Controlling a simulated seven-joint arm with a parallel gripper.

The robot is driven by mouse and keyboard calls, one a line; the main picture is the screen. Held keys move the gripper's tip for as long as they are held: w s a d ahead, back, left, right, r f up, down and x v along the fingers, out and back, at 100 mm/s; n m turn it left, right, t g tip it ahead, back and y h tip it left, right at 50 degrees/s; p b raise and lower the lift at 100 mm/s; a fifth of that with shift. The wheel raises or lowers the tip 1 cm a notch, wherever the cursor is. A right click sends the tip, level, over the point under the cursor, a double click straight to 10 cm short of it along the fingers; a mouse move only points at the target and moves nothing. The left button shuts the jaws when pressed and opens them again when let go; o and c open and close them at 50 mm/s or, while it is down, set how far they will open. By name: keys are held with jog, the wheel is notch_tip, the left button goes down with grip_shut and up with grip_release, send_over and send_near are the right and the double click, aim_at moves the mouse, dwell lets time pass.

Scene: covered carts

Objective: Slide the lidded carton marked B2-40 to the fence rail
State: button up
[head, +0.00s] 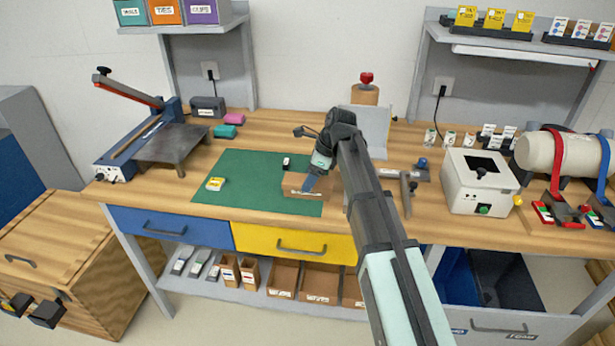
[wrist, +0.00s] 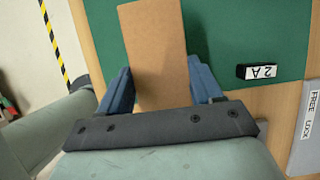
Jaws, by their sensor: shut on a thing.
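A brown carton (head: 304,190) sits on the green cutting mat (head: 235,165), near its front right part. It has a white label on its front side that is too small to read. My gripper (head: 312,184) comes down onto it from the right. In the wrist view the blue fingers of my gripper (wrist: 160,88) are shut on the sides of the carton (wrist: 155,50), whose plain brown top shows between them. Its mark is not visible there. A grey bar (head: 404,192) stands on the wood right of the mat; I cannot tell whether it is the fence rail.
A grey panel (head: 372,128) stands behind. A white machine (head: 478,182) is at right. The mat's middle is clear.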

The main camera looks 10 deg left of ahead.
aim_at(320, 181)
jog(key=shift+d, duration=1.7)
jog(key=o, duration=1.1)
